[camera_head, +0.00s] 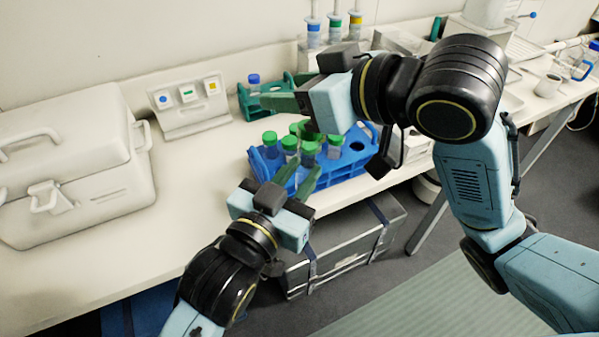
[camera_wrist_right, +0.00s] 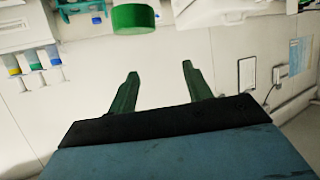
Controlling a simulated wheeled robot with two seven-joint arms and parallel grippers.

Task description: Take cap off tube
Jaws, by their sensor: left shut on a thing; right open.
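Several tubes with green caps (camera_head: 270,138) stand in a blue rack (camera_head: 343,170) on the bench in the head view. My left gripper (camera_head: 296,174) is at the rack's front edge, shut on a green-capped tube (camera_head: 308,148); its fingers hide part of it. My right gripper (camera_head: 278,103) is above and behind the rack, pointing left. In the right wrist view it (camera_wrist_right: 158,78) is open, with nothing between its fingers. A green cap (camera_wrist_right: 133,18) shows at the top of that view, apart from the fingers.
A teal rack (camera_head: 246,108) with a blue-capped tube (camera_head: 254,80) stands behind the blue rack. A panel with coloured squares (camera_head: 188,98) and a large white case (camera_head: 75,165) stand left. Bottles with coloured bands (camera_head: 313,38) stand at the back. The front-left bench is clear.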

